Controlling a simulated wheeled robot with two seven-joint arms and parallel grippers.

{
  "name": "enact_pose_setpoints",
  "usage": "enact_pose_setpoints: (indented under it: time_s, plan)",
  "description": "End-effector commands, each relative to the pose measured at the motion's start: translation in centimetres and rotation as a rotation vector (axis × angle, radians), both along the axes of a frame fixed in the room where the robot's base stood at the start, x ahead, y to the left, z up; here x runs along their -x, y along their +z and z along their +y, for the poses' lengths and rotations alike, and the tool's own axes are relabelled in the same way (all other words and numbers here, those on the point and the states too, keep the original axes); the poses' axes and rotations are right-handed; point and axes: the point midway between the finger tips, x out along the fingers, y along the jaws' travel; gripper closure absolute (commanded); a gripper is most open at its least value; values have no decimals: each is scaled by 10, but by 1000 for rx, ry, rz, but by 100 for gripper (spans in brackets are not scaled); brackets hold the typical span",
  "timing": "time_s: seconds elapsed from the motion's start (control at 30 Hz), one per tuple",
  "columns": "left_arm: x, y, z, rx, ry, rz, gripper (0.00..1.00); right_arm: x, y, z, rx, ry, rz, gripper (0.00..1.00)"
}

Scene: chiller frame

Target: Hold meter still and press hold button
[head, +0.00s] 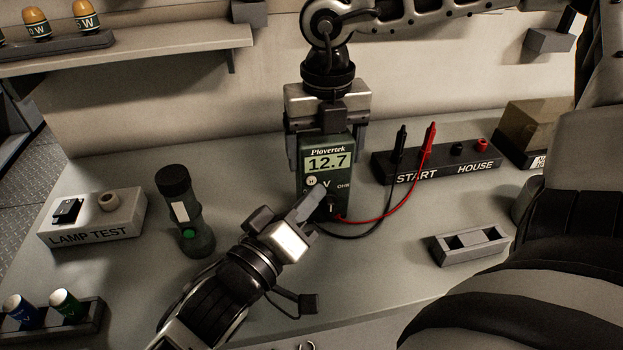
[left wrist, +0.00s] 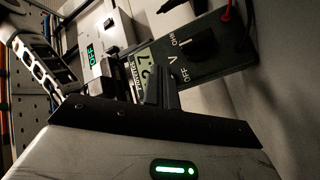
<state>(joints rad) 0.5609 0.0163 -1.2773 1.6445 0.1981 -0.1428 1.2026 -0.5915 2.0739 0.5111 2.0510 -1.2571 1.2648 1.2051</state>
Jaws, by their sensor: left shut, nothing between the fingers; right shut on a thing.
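The green Plovertek meter (head: 340,150) stands upright on the bench, and its display reads 12.7. It also shows in the left wrist view (left wrist: 215,62), turned on its side. My right gripper (head: 327,125) is above and behind it, shut on its upper part. The pale round hold button (head: 311,181), marked H, is on the meter's face below the display. My left gripper (head: 316,198) is shut and empty, its fingertips in front of the meter's lower face, just below the button. Contact cannot be told. In the left wrist view its fingers (left wrist: 160,88) overlap the display and hide the button.
Red and black leads run from the meter to probes at the START/HOUSE block (head: 435,165). A flashlight (head: 185,212) stands left of my left gripper. A LAMP TEST box (head: 92,220) is further left. A small grey slotted holder (head: 470,244) lies to the right.

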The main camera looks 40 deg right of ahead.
Motion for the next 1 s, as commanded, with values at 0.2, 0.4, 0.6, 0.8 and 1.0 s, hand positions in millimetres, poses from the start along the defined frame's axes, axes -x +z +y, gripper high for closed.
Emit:
enact_pose_setpoints:
  time_s: [0.2,0.4,0.6,0.8,1.0]
  plan:
    - [-5,1,-3,-1,0,-2,100,0,1,0,0,0,-2,54]
    - [-5,1,-3,0,0,-1,100,0,1,0,0,0,-2,54]
    - [-6,1,-3,0,0,-1,100,0,1,0,0,0,-2,54]
    - [-8,0,-4,0,0,0,100,0,1,0,0,0,-2,54]
    - [-9,1,-6,1,-1,0,100,0,1,0,0,0,-1,54]
